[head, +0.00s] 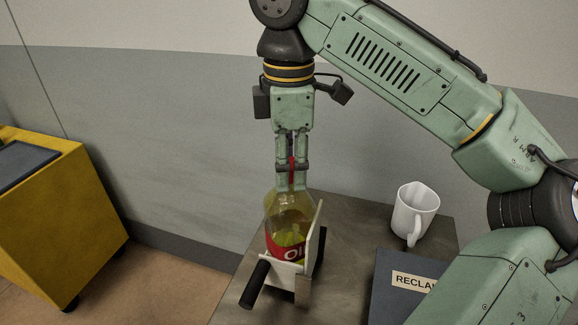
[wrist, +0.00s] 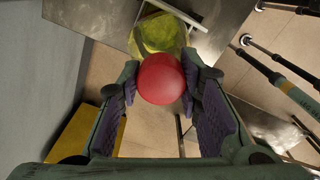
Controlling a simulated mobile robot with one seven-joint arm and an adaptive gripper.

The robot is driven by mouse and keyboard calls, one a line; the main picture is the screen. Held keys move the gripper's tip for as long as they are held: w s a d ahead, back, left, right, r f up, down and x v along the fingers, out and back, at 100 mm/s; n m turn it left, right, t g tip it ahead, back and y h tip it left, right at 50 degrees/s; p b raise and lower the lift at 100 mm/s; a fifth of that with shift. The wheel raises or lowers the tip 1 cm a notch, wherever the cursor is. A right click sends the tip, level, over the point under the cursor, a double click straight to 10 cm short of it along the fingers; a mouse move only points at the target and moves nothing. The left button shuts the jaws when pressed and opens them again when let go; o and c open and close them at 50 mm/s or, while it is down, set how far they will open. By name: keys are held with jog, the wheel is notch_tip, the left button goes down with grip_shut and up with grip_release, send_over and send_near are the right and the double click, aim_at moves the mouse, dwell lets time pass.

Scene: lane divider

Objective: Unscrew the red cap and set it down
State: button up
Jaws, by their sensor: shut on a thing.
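The red cap (wrist: 160,78) sits between my gripper's two fingers in the wrist view, with a pad against each side. In the head view a strip of the cap (head: 292,170) shows red between the fingers. My gripper (head: 291,184) points straight down above the oil bottle and is shut on the cap. The bottle (head: 289,210) is clear with yellow oil and a red label, and stands upright in a pale holder (head: 317,236). In the wrist view the bottle (wrist: 158,33) shows behind the cap. The fingers hide the neck, so I cannot tell whether cap and bottle touch.
The holder has a black handle (head: 255,284) at the front of the grey table (head: 349,219). A white mug (head: 414,213) stands at the back right. A dark box with a partly hidden label (head: 413,283) is at the front right. A yellow cart (head: 55,215) stands left.

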jog(key=shift+n, duration=0.3)
jog(key=shift+c, duration=1.1)
jog(key=shift+n, duration=0.5)
jog(key=shift+n, duration=0.9)
jog(key=shift+n, duration=0.9)
jog(key=shift+n, duration=0.8)
